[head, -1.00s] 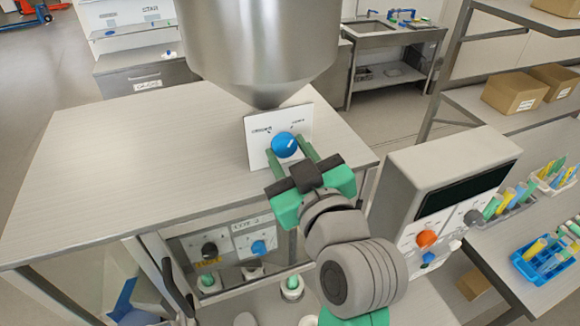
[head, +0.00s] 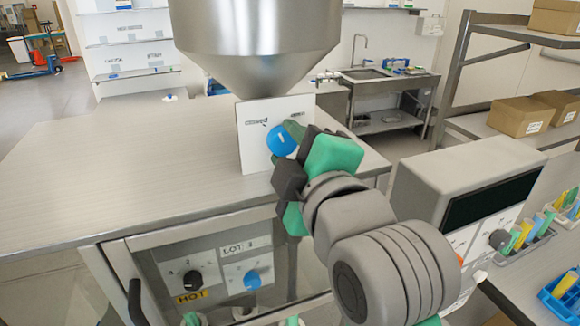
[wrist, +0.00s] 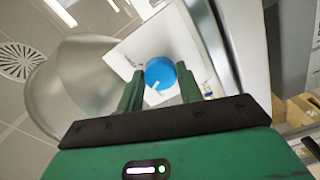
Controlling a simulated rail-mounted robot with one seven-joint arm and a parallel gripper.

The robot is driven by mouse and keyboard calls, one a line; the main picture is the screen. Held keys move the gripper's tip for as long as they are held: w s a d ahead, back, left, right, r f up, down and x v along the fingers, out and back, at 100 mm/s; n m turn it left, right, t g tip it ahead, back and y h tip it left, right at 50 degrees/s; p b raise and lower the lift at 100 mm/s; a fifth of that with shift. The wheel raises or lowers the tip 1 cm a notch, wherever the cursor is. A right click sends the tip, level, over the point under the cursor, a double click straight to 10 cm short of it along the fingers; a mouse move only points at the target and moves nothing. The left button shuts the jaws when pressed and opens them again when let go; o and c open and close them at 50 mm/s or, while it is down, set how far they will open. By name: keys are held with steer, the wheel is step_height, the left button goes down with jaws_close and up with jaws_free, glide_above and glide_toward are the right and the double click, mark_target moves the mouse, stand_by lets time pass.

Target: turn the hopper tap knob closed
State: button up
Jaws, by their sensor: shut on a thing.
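The blue tap knob (head: 281,141) sits on a white plate (head: 252,150) below the steel hopper's cone. The plate has "closed" printed at its upper left and a partly hidden label at its upper right. My gripper (head: 285,146) is shut on the knob, with a green finger on either side, and is rolled to a slant. The wrist view shows the knob (wrist: 160,72) between the fingers, with a white mark on its lower-left part. I cannot tell exactly which label the mark points at.
The steel hopper (head: 255,40) hangs right above the plate. The grey table (head: 120,165) is bare to the left. A grey control box (head: 455,165) with a dark screen stands to the right of my arm. A lower panel holds a black knob (head: 193,281) and another blue knob (head: 252,280).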

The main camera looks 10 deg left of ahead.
steer(key=shift+n+b, duration=1.35)
steer(key=shift+n, duration=0.75)
steer(key=o, duration=1)
steer(key=v, duration=0.7)
steer(key=shift+s+d+b, duration=0.2)
steer(key=shift+s+b, duration=0.1)
steer(key=shift+s, duration=0.05)
